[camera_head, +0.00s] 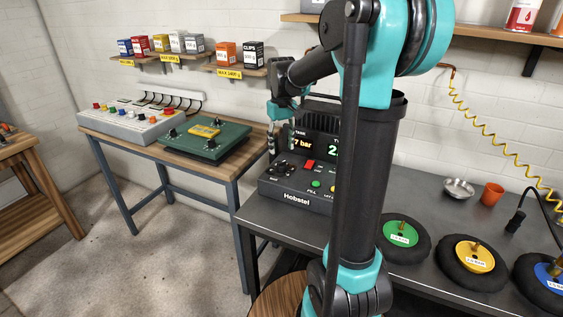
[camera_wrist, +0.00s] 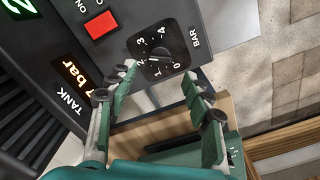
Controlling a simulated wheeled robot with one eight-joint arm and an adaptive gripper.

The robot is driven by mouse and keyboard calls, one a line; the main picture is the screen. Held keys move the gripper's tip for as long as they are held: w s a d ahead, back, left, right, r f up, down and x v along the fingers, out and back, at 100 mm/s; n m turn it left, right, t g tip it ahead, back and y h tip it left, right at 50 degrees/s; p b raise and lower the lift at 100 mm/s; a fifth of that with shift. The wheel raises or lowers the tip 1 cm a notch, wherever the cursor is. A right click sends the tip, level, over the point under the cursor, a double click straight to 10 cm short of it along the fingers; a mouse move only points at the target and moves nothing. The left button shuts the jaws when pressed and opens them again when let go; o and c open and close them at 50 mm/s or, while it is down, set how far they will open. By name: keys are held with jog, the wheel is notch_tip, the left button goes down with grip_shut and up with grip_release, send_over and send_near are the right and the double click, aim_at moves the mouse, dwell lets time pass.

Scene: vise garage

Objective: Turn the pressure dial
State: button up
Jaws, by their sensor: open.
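The pressure dial (camera_wrist: 157,52) is a dark dial marked BAR, with white numbers around it, on the sloped face of a black console (camera_wrist: 60,30). My gripper (camera_wrist: 160,75) is open, its two green-padded fingers spread. In the wrist view the fingertips lie just below and to either side of the dial; I see no grip on it, and cannot tell the exact gap. In the head view the console labelled Hobstel (camera_head: 296,196) stands at the left end of the dark bench, and my gripper hangs over its left part. The dial's exact setting is too small to read.
A red button (camera_wrist: 101,25) and the TANK display (camera_wrist: 75,72) sit beside the dial. A green box (camera_head: 206,140) and a grey panel (camera_head: 128,118) stand on the wooden table to the left. Wheels, a metal bowl (camera_head: 458,188) and an orange cup (camera_head: 492,194) are on the bench's right.

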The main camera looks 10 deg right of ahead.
aim_at(282, 162)
notch_tip(282, 162, down, 7)
jog(key=shift+f, duration=0.1)
jog(key=shift+c, duration=0.2)
jog(key=c, duration=1.1)
jog(key=shift+n, duration=2.8)
jog(key=o, duration=1.1)
